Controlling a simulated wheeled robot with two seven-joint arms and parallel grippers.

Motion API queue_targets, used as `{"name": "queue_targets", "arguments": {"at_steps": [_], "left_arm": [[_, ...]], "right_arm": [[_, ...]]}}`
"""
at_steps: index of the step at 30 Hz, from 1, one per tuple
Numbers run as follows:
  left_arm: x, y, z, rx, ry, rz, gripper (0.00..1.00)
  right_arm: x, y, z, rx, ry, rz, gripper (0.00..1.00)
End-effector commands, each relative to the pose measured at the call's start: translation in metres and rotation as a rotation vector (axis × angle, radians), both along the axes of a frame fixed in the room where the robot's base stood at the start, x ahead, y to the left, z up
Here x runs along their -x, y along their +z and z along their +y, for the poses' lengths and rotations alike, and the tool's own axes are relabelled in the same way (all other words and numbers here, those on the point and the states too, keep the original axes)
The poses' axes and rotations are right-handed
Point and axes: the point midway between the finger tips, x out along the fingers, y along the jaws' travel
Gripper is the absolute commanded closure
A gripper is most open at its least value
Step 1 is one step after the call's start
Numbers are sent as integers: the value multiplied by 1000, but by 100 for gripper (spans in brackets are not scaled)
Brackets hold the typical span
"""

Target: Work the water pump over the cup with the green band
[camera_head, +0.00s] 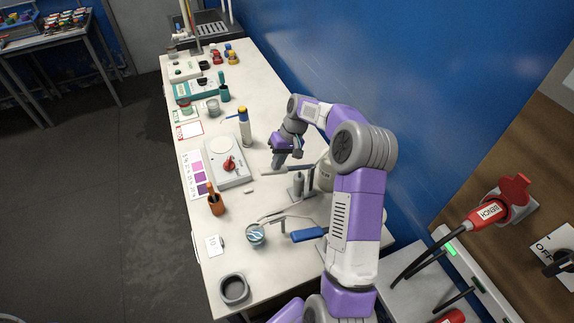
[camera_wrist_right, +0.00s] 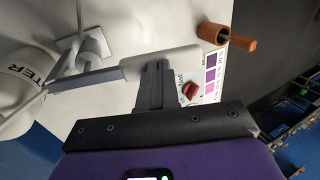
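The water pump (camera_head: 325,174) is a white container, its label partly showing as "TER" in the right wrist view (camera_wrist_right: 18,70). Its lever has a pale grip (camera_wrist_right: 185,60). My right gripper (camera_head: 279,163) points down at this lever from above. In the wrist view its fingers (camera_wrist_right: 157,72) are close together at the grip, apparently touching its top rather than around it. A glass cup (camera_head: 255,236) with bluish contents stands nearer the front. A small cup with green and red (camera_head: 184,105) stands farther back. I cannot clearly make out a green band. My left gripper is out of view.
A blue-handled lever (camera_head: 310,234) sits beside the glass cup. A white device with a red knob (camera_head: 229,165), an orange holder (camera_head: 216,203), a tall bottle (camera_head: 245,130) and a grey bowl (camera_head: 234,289) stand on the white bench (camera_head: 270,270). A blue wall borders its right side.

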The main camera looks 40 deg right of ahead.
Motion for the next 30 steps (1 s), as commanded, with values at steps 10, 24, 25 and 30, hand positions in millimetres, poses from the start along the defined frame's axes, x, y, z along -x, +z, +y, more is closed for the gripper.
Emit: {"name": "queue_targets", "arguments": {"at_steps": [10, 24, 25, 30], "left_arm": [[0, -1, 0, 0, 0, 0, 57], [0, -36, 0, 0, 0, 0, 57], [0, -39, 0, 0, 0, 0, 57], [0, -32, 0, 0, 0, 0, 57]], "right_arm": [[0, -2, 1, -2, 1, 0, 100], [-2, -55, 7, -1, 1, 2, 100], [-2, -58, 7, 0, 1, 2, 100], [-2, -52, 6, 2, -1, 1, 100]]}}
